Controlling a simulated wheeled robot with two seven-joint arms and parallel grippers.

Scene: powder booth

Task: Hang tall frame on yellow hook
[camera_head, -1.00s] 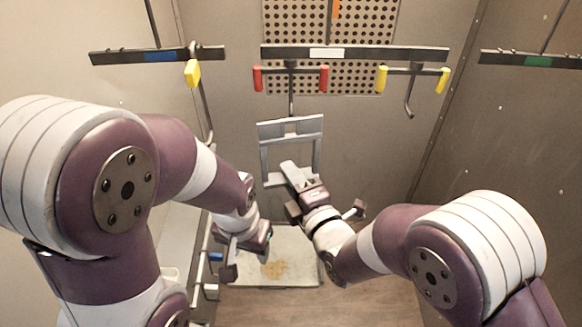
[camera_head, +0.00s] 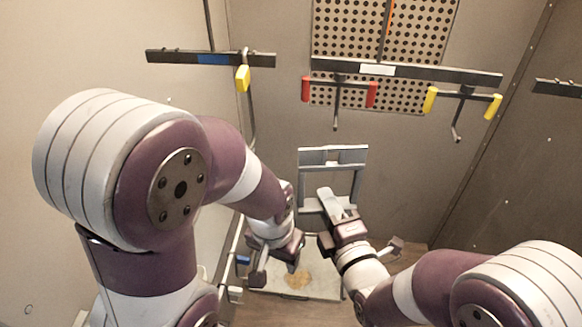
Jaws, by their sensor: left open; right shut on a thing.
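The tall grey frame (camera_head: 332,156) is upright in the middle of the head view, its lower part hidden by my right gripper (camera_head: 331,203). That gripper is shut on the frame's lower part. The yellow hook (camera_head: 457,134), with two yellow-tipped prongs, hangs from the central bar, above and to the right of the frame. The frame is apart from it in the picture, below the red-tipped hook (camera_head: 337,123). My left gripper (camera_head: 276,268) is open and empty, low and left of the frame.
The central bar (camera_head: 420,72) carries a white label. A left bar (camera_head: 165,57) has a blue label and a yellow tag (camera_head: 242,78). Another bar (camera_head: 558,88) is at the right edge. A pale tray (camera_head: 318,290) with a tan patch lies below my grippers.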

